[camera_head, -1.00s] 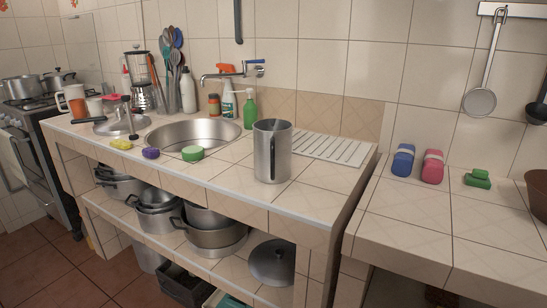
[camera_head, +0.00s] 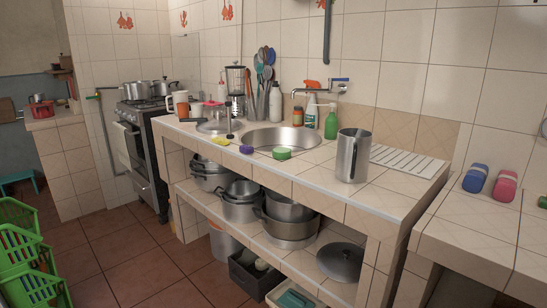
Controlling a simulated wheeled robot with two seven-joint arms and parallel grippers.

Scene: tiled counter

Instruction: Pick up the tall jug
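The tall jug (camera_head: 352,156) is a grey metal cylinder with a dark handle on its near side. It stands upright near the front edge of the tiled counter (camera_head: 324,181), right of the sink. Neither of my grippers shows in the head view.
The round metal sink (camera_head: 282,137) is left of the jug, with a green sponge (camera_head: 282,153) and a purple sponge (camera_head: 246,149) near its front. A green bottle (camera_head: 331,122) stands behind. Pots fill the shelf below. Green crates (camera_head: 22,252) stand at far left; the floor before the counter is open.

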